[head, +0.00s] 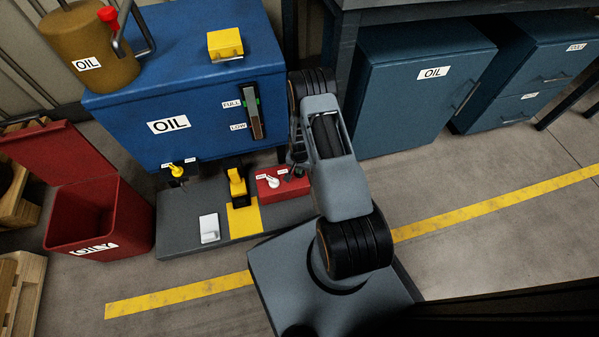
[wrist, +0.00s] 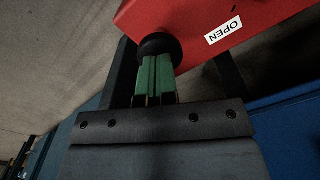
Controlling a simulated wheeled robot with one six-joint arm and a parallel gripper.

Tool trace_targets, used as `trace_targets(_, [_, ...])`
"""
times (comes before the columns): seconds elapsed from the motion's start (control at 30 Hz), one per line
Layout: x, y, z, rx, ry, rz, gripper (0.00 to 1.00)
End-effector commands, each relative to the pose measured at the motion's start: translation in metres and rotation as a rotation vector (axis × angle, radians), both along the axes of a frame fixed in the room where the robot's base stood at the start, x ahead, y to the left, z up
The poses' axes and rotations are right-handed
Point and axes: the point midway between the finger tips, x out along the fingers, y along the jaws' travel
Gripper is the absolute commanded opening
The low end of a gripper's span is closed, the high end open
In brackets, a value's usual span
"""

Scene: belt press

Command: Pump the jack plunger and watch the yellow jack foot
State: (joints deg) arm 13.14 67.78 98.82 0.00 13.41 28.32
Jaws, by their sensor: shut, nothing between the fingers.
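The red jack block (head: 272,188) sits on the dark grey base plate below the blue oil tank. It carries a white lever and small labels on top. The black round plunger knob (wrist: 158,44) stands out from the red block in the wrist view. My gripper (wrist: 157,62) is shut, its green fingertips together at the knob and seemingly against it, with nothing between them. In the head view, my arm partly hides the right end of the block.
The blue oil tank (head: 205,110) has a FULL/LOW gauge and a yellow-handled valve (head: 177,171). A white block (head: 209,228) lies on the base plate (head: 178,226). An open red bin (head: 120,224) stands left. Teal cabinets (head: 410,100) stand right; floor at the right is clear.

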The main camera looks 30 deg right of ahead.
Motion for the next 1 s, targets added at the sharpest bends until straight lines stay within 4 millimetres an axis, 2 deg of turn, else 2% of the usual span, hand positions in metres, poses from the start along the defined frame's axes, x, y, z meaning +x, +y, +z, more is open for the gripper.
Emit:
trace_targets(0.57, [0.0,0.0,-0.006,0.0,0.0,0.0,0.0])
trace_targets(1.0, [0.0,0.0,-0.019,0.0,0.0,0.0,0.0])
